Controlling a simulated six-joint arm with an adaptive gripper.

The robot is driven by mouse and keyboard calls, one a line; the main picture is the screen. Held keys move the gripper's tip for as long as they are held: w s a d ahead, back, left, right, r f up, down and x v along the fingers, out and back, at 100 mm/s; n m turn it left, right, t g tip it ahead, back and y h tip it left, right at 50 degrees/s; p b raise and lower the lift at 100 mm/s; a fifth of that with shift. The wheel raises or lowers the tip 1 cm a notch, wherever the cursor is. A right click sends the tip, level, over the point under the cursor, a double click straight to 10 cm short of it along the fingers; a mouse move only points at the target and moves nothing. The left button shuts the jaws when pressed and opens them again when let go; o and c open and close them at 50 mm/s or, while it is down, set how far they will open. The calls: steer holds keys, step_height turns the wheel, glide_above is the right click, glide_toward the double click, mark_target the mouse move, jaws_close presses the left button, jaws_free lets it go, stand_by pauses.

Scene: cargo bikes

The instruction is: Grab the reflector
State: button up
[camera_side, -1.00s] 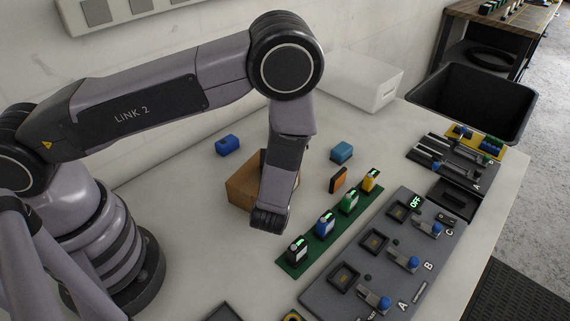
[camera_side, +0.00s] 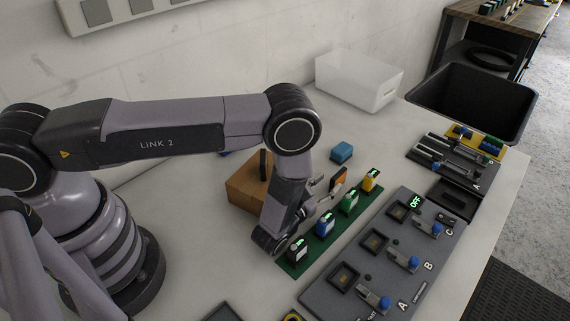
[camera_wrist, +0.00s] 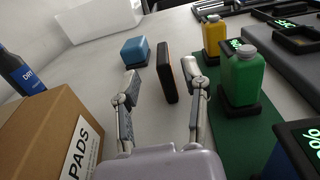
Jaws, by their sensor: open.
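The reflector is an upright orange slab with a black body, partly hidden behind my gripper in the side view (camera_side: 339,175). In the wrist view the reflector (camera_wrist: 165,70) stands on the bench, narrow edge toward me, dark on the left with an orange strip on the right. My gripper (camera_wrist: 160,82) is open, with one finger on each side of the picture and the reflector ahead, seen between the fingertips. Gaps show on both sides. In the side view my gripper (camera_side: 328,186) reaches low toward the reflector from the left.
A cardboard PADS box (camera_wrist: 48,135) with a dark bottle (camera_wrist: 20,73) stands left. A green bottle (camera_wrist: 241,80) and a yellow bottle (camera_wrist: 213,38) stand close to the right finger. A blue block (camera_wrist: 135,51) sits behind left. A white bin (camera_side: 359,80) stands at the wall.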

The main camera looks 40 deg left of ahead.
mark_target(345, 168)
steer(key=w, duration=0.5)
steer(key=shift+f, duration=0.1)
jaws_close()
